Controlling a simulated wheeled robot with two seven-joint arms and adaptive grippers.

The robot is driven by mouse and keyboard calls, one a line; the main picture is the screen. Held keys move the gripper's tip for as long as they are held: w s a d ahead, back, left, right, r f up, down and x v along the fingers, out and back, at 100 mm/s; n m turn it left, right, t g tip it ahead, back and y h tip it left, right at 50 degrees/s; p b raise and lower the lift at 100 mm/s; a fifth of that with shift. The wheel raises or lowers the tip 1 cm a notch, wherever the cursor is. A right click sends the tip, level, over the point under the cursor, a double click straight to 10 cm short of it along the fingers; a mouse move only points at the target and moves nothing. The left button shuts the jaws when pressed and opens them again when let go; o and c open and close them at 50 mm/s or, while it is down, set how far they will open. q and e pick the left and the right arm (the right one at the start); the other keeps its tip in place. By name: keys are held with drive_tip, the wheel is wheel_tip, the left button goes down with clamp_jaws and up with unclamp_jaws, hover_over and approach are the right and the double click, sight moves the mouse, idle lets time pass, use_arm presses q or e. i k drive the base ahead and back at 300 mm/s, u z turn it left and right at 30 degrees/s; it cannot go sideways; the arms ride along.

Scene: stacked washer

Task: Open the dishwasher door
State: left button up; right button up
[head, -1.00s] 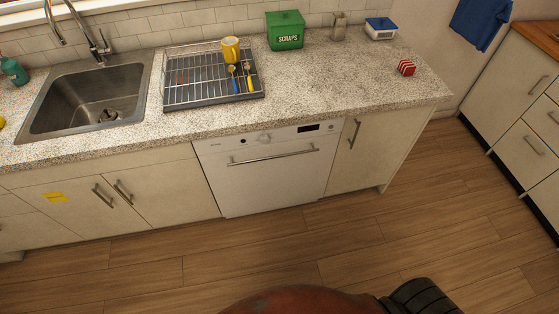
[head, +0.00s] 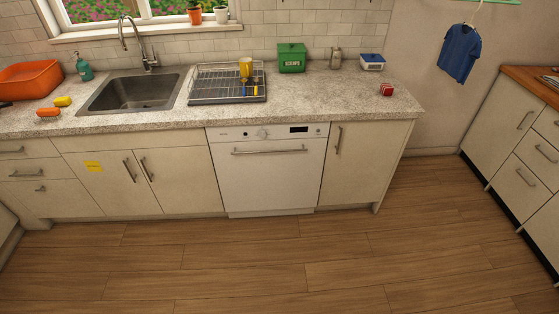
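The white dishwasher (head: 268,178) is built in under the counter, between cabinet doors. Its door is shut and upright. A long horizontal metal handle (head: 269,152) runs across the upper part of the door. Above the handle is a control panel with a round knob (head: 262,134) and a dark display (head: 299,129). Neither of my grippers shows in the head view. Nothing covers the dishwasher front.
The wooden floor (head: 240,265) in front of the dishwasher is clear. The speckled counter (head: 320,100) above holds a dish rack (head: 228,100), a green scraps box (head: 291,57) and a sink (head: 137,90). Drawers (head: 515,160) stand at the right.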

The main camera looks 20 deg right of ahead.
sight(281, 174)
drive_tip(key=z, duration=0.6)
drive_tip(key=i, duration=1.15)
drive_tip(key=u, duration=0.2)
